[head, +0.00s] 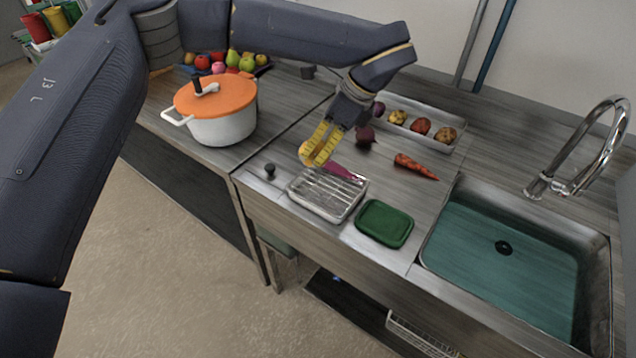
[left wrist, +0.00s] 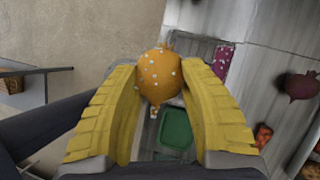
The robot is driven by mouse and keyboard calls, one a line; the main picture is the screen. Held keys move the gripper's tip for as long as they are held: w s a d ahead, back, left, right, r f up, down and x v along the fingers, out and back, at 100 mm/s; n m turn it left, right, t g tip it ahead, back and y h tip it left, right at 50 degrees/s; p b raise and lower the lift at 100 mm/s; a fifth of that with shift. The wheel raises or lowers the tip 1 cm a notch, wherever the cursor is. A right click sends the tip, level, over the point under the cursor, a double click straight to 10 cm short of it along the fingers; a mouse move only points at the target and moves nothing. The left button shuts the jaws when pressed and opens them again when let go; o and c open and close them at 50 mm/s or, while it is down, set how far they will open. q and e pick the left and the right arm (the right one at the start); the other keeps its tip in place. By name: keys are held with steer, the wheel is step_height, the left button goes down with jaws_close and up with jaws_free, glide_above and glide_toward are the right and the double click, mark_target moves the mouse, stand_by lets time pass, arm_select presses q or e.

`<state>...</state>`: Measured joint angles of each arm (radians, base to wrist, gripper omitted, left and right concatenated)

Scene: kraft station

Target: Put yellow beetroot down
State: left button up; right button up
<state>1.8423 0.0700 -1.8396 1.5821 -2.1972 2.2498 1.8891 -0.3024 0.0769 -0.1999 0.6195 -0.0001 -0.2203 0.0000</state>
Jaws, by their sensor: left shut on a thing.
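A yellow beetroot (left wrist: 160,75) sits between the two yellow fingers of my left gripper (left wrist: 163,110) in the left wrist view, and the fingers are shut on it. In the head view my left gripper (head: 319,145) hangs over the far left part of a metal tray with a rack (head: 328,204). The beetroot (head: 305,150) shows only partly there, at the fingertips. It appears held above the tray and counter; the exact height cannot be told. My right gripper is in neither view.
A green container (head: 384,223) stands beside the tray, left of the sink (head: 505,258). A carrot (head: 416,166) and a dark beetroot (head: 364,136) lie behind. A tray (head: 440,113) holds several vegetables. A white pot (head: 222,125) with orange lid stands left.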

arm_select(q)
step_height(320, 180, down, 11)
steer(key=shift+f, duration=0.2)
stand_by(0.5)
steer(key=shift+f, duration=0.1)
steer(key=o, duration=1.2)
steer(key=shift+c, duration=0.2)
steer(key=v, duration=1.2)
steer(key=shift+d, duration=0.1)
